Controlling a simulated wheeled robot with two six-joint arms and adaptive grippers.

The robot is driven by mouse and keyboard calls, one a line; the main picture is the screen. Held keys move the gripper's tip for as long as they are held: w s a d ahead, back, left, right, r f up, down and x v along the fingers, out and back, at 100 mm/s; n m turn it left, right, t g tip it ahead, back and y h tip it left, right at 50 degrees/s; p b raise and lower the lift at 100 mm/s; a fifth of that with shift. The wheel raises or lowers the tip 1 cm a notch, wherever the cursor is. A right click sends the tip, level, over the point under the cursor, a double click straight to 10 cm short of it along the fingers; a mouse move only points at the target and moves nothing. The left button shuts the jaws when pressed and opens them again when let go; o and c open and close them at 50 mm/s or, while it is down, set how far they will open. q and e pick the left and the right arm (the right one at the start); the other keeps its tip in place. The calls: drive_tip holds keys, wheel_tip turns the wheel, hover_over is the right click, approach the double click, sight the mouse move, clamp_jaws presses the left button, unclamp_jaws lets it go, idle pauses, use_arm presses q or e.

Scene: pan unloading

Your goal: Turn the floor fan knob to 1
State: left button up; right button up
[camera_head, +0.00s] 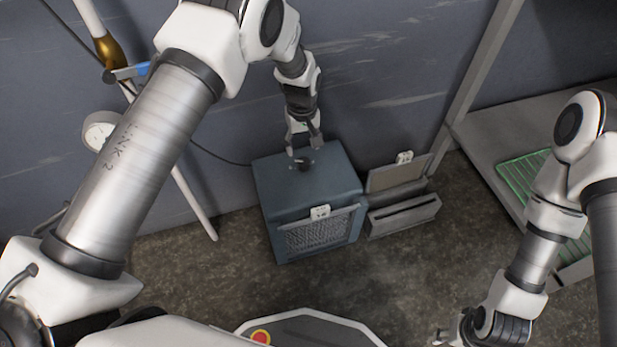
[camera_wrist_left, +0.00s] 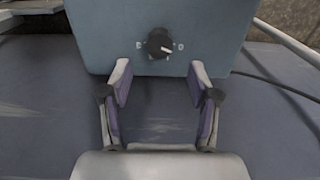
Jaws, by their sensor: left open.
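The floor fan (camera_head: 310,185) is a blue-grey box with a mesh front, standing on the floor against the wall. Its black knob (camera_head: 303,163) sits on the top face; in the left wrist view the round knob (camera_wrist_left: 159,43) has a pale pointer mark and small white marks on both sides. My left gripper (camera_head: 303,148) is over the top of the fan, close to the knob. In the left wrist view its two fingers (camera_wrist_left: 160,88) are spread apart with nothing between them, and the knob lies beyond the fingertips. My right gripper (camera_head: 447,338) is low at the bottom edge, away from the fan.
A grey open box (camera_head: 403,215) with a raised lid stands right of the fan. A grey shelf (camera_head: 490,150) with a green rack (camera_head: 525,172) is further right. A pole (camera_head: 195,205) leans at the left, and a black cable (camera_head: 215,155) runs to the fan.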

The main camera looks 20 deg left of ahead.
sight(304, 161)
use_arm(q)
wheel_tip(304, 161, down, 8)
drive_tip(key=shift+r+b, duration=0.25)
drive_tip(key=shift+b, duration=1)
drive_tip(key=shift+c, duration=0.4)
drive_tip(key=c, duration=1.1)
